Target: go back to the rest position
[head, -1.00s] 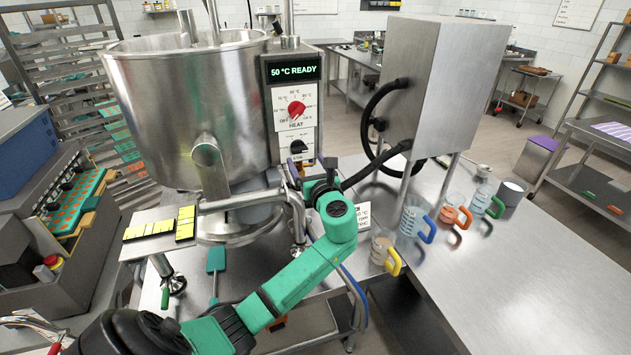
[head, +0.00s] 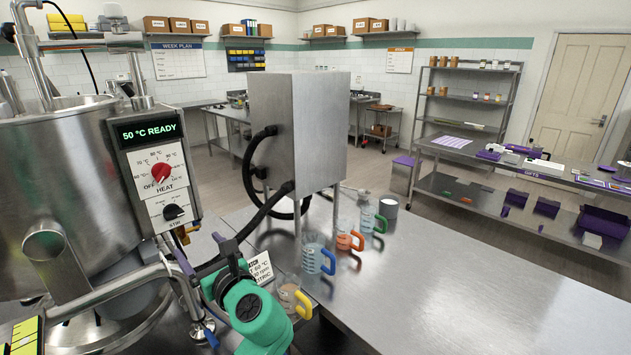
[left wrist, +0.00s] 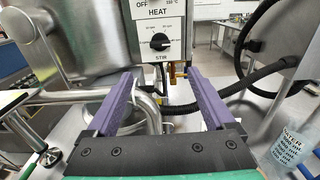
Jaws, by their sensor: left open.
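My left arm (head: 262,318), green and black, rises from the bottom of the head view beside the kettle. My left gripper (head: 196,256) is in front of the kettle's control box, partly hidden by my own wrist. In the left wrist view its two purple fingers (left wrist: 162,90) stand wide apart with nothing between them. They point toward the control box, below the black STIR knob (left wrist: 159,42). The control box (head: 150,150) reads "50 °C READY" and has a red HEAT knob (head: 161,172). My right gripper is not in view.
The steel kettle (head: 60,180) stands close at left. A steel cabinet with black hoses (head: 290,130) stands on the table. Jugs with yellow (head: 303,305), blue (head: 328,262), orange and green handles stand near my arm. The table (head: 450,290) is clear at right.

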